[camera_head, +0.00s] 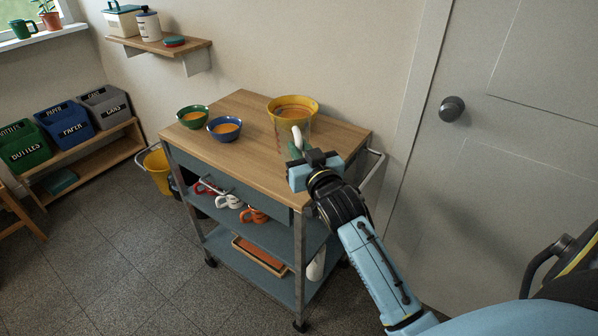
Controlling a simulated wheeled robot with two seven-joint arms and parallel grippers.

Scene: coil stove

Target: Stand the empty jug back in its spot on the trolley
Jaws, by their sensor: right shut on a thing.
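The clear jug (285,137) with a pale handle (297,137) is upright at the right end of the wooden trolley top (262,172). My right gripper (298,154) is shut on the jug at its handle side and hides its lower part. I cannot tell whether the jug's base touches the wood. The jug overlaps a yellow bowl (273,104) in the picture, and orange shows within the bowl's rim. My left gripper is not in view.
The front middle of the top is clear. Mugs (229,201) sit on the shelf below. A grey door (480,170) is at right.

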